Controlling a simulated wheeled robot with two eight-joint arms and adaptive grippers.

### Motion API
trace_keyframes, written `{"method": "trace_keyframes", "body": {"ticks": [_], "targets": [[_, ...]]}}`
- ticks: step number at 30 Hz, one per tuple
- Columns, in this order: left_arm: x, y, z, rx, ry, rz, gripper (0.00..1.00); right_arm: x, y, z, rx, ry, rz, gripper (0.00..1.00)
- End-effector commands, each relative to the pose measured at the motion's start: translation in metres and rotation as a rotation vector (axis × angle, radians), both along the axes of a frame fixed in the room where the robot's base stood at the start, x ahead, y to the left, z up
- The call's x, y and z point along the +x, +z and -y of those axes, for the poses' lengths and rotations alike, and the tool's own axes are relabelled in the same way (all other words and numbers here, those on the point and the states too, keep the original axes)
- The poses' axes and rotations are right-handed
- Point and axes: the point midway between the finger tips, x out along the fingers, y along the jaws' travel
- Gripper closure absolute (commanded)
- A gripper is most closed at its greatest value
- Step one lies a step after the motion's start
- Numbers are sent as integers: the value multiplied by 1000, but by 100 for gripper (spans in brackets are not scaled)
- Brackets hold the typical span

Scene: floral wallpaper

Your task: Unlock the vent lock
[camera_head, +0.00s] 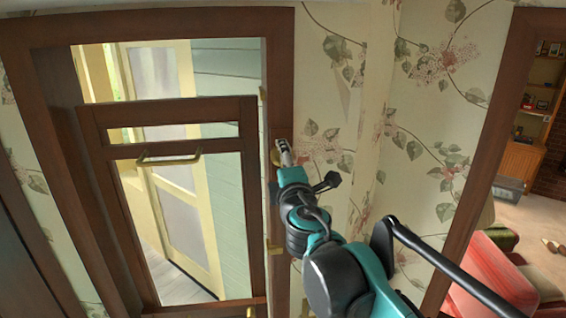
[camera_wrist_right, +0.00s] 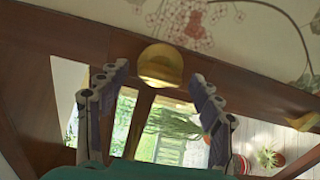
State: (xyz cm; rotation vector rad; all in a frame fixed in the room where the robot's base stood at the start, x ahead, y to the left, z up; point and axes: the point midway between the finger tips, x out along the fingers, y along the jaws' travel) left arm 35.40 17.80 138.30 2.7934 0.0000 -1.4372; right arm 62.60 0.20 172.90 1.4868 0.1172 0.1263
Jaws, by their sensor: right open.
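The vent is a brown wooden-framed glass panel (camera_head: 225,106) with a brass bar handle (camera_head: 160,160), set in a larger brown frame. A rounded brass lock piece (camera_head: 275,157) sits on the right post of that frame, partly hidden by my right gripper (camera_head: 285,152). In the right wrist view the brass lock (camera_wrist_right: 160,66) shows as a rounded knob on the brown wood. My right gripper (camera_wrist_right: 159,72) is open, its two fingers apart on either side of the knob in the picture. Whether they touch it, I cannot tell. My left gripper is not in view.
More brass fittings show lower on the post (camera_head: 274,250) and at the panel's bottom (camera_head: 250,312). Another brass piece (camera_wrist_right: 305,121) is at the right of the wrist view. Floral wallpaper (camera_head: 335,110) borders the frame. A red armchair (camera_head: 490,275) stands beyond the right doorway.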

Motion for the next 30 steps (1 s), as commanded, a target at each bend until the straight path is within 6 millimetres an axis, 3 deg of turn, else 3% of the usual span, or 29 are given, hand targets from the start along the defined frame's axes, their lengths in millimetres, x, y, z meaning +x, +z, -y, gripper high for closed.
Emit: {"method": "trace_keyframes", "body": {"ticks": [15,21,30], "targets": [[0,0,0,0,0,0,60,-95,-1,14,0,2,0,34],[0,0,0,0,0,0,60,-112,-1,18,-1,1,0,34],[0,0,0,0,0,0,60,-114,0,18,-1,0,0,34]]}}
